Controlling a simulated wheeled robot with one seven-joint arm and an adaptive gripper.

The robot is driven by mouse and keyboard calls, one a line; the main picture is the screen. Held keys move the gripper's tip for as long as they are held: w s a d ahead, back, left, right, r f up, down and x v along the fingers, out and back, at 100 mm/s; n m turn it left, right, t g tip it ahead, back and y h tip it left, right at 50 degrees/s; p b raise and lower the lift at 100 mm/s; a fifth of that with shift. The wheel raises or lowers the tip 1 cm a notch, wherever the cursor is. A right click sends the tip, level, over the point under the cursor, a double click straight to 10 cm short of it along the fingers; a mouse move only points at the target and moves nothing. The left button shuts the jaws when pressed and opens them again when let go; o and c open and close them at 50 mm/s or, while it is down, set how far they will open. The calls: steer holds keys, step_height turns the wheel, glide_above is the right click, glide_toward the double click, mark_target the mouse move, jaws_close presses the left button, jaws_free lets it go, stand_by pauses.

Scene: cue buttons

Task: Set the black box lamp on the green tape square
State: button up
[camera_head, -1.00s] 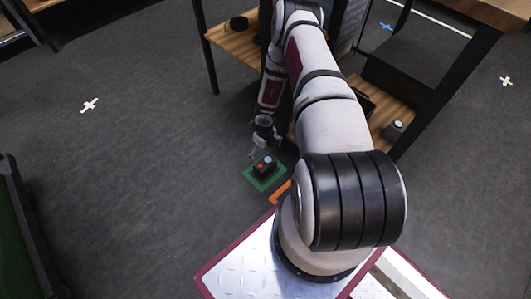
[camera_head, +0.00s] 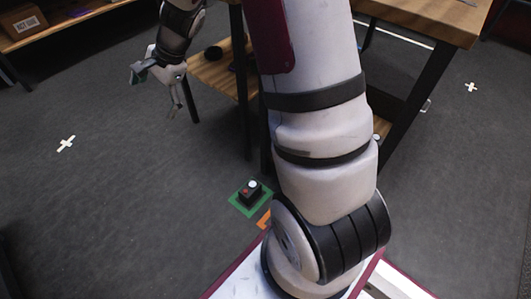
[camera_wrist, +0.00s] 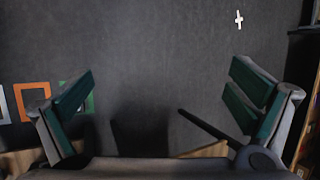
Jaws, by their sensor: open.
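The black box lamp (camera_head: 251,196), with a red spot and a pale round piece on top, stands upright on the floor within the green tape square (camera_head: 236,207). Green tape shows around its base. My gripper (camera_head: 153,95) is open and empty, raised well above the floor and up and left of the lamp, touching nothing. In the wrist view, my gripper (camera_wrist: 160,108) has its two green-padded fingers wide apart over bare floor. The green tape (camera_wrist: 89,103) shows there partly behind the left finger; I cannot make out the lamp in that view.
An orange tape mark (camera_head: 263,218) lies beside the green square, partly hidden by my arm. A wooden table (camera_head: 440,18) and lower shelf (camera_head: 215,77) stand behind my arm. A white tape cross (camera_head: 66,144) lies on open floor at left.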

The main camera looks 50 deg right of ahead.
steer(key=s+a+r+n+g, duration=0.1)
steer(key=s+a+r+n, duration=0.4)
steer(key=s, duration=0.4)
steer(key=s+a+r+n+g, duration=0.1)
steer(key=s+a+r+n, duration=0.25)
steer(key=s+r, duration=0.4)
steer(key=s+d+r+n+g+h, duration=0.1)
steer(key=s+n, duration=0.3)
steer(key=s, duration=0.8)
steer(key=s+d+r+n+g+h, duration=0.1)
steer(key=s+d+n+h, duration=0.2)
steer(key=s, duration=0.9)
steer(key=shift+s+d+n+g, duration=0.3)
steer(key=shift+s+d+n, duration=0.05)
steer(key=shift+d, duration=0.25)
step_height(320, 180, up, 18)
steer(key=w+t+p, duration=0.2)
steer(key=p, duration=1.5)
steer(key=shift+w, duration=0.3)
steer(key=r+p, duration=0.5)
steer(key=r, duration=0.1)
steer(key=s+r+t+p, duration=0.1)
steer(key=r+p, duration=0.4)
steer(key=p, duration=0.1)
steer(key=s+r+t+p, duration=0.1)
steer(key=r+p, duration=0.5)
steer(key=shift+s+d+r, duration=0.15)
steer(key=shift+s+r, duration=0.05)
steer(key=shift+r, duration=0.15)
steer(key=shift+c, duration=0.2)
